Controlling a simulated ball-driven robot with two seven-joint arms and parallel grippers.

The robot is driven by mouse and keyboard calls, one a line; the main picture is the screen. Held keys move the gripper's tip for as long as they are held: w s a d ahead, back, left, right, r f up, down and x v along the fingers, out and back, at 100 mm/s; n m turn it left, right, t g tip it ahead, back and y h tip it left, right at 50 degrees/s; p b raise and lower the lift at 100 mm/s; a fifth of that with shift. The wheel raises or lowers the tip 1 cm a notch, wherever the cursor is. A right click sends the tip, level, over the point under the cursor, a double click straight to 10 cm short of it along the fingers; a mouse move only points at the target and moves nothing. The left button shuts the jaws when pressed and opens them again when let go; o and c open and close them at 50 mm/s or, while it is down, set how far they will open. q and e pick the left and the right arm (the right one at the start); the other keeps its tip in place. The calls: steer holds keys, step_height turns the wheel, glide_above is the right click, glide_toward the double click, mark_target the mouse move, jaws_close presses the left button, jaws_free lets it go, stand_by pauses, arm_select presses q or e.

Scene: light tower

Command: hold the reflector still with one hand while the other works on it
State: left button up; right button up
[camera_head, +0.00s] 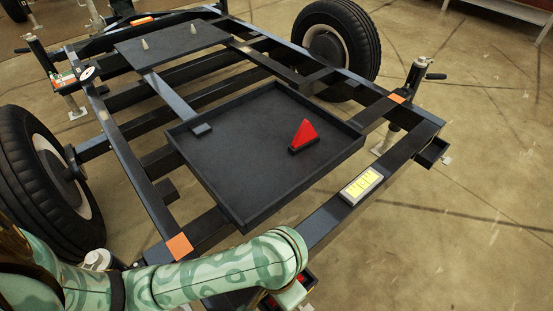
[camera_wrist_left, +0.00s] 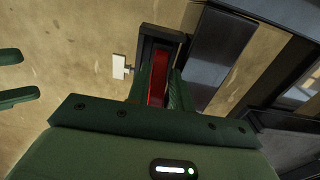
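A red reflector (camera_wrist_left: 158,82) sits in a dark bracket (camera_wrist_left: 163,34) at the frame's near end in the left wrist view. My left gripper (camera_wrist_left: 161,92) has a green finger close against each side of it. In the head view my left arm (camera_head: 215,272) hides most of that corner, and a bit of red (camera_head: 300,278) shows beyond the wrist. Two separate green fingers at the left edge of the wrist view look like my right gripper (camera_wrist_left: 16,76), open and empty, apart from the reflector. A second red triangular reflector (camera_head: 304,134) stands on the black tray.
The shallow black tray (camera_head: 240,215) lies on the dark trailer frame (camera_head: 330,213). A yellow-faced level (camera_head: 361,186) sits on the near beam. An empty dark bracket (camera_head: 432,153) is at the right corner. Wheels (camera_head: 330,45) and jack stands (camera_head: 412,85) flank the frame. Floor at right is clear.

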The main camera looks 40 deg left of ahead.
arm_select(q)
steer(key=shift+f, duration=1.3)
jaws_close()
